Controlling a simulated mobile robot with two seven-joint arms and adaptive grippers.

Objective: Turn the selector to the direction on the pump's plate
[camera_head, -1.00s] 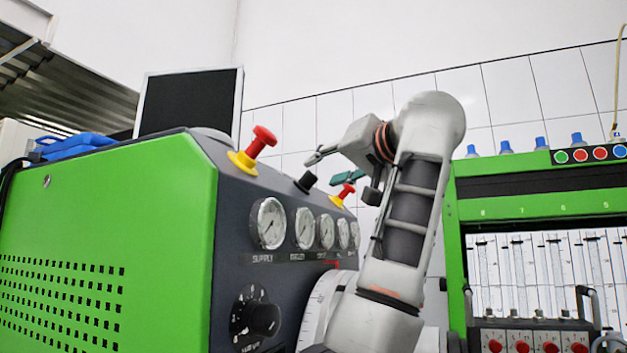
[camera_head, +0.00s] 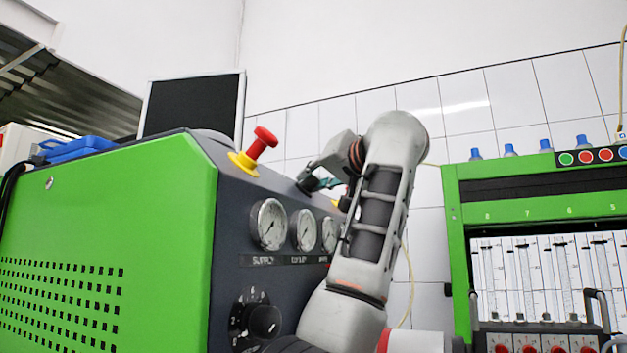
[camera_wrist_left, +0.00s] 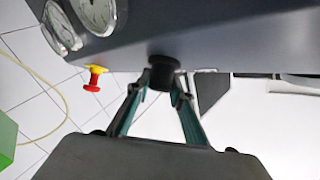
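The green and dark grey test bench (camera_head: 110,230) fills the left of the head view. A small black knob (camera_head: 305,184) sits on its sloped upper panel, which I take for the selector; it shows larger in the left wrist view (camera_wrist_left: 163,72). My left gripper (camera_head: 318,183) is at this knob. In the wrist view its two teal fingers (camera_wrist_left: 161,90) stand apart, one on each side of the knob's lower end; I cannot tell whether they touch it. The knob's pointing direction and a pump's plate cannot be made out. My right gripper is not in view.
A red and yellow mushroom button (camera_head: 257,148) stands left of the knob; another (camera_wrist_left: 94,78) shows in the wrist view. Gauges (camera_head: 270,224) and a larger black dial (camera_head: 262,320) are on the front panel. A second green bench (camera_head: 460,260) stands at right.

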